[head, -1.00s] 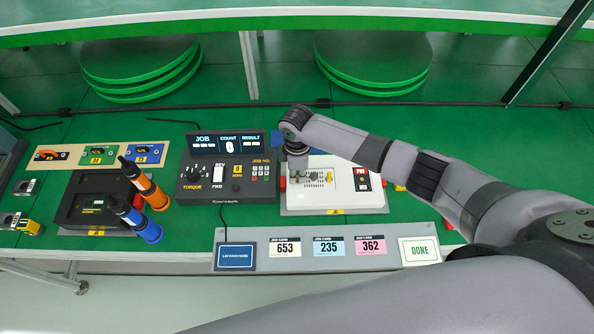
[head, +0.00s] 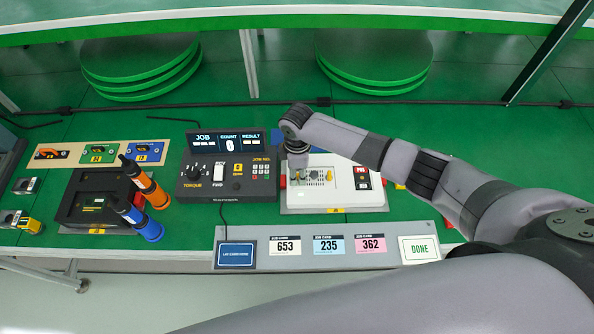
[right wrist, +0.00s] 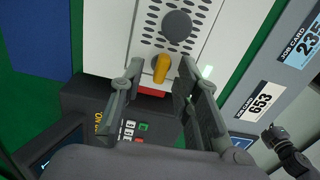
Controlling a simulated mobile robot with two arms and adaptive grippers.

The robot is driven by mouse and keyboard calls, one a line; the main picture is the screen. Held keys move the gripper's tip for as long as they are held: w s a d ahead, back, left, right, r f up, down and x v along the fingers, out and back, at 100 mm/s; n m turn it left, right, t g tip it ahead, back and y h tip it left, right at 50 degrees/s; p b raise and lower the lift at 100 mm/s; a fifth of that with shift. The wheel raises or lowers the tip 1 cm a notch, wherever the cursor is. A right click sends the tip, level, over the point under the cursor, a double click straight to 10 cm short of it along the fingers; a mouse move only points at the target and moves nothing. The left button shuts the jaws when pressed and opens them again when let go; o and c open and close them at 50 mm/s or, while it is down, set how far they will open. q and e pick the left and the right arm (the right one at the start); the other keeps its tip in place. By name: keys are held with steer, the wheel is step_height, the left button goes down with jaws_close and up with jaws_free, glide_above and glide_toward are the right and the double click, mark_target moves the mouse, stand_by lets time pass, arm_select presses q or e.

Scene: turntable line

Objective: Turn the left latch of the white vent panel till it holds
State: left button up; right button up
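The white vent panel (head: 315,200) lies on a grey fixture in the middle of the bench. Its right yellow latch (head: 329,176) shows in the head view. The left yellow latch (right wrist: 162,68) shows in the right wrist view, near the slotted vent and a dark round knob (right wrist: 177,25). In the head view my gripper hides the left latch. My right gripper (right wrist: 160,70) is open and points down at the panel's left end. Its fingertips are on either side of the left latch, with gaps visible. My left gripper is not in view.
A dark torque controller (head: 227,190) stands close left of the panel. A red block (right wrist: 152,93) is beside the left latch. A grey card console (head: 300,258) lies in front. Orange (head: 152,190) and blue (head: 142,222) screwdrivers stand at left.

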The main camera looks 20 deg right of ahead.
step_height(320, 180, up, 12)
stand_by(0.6)
stand_by(0.4)
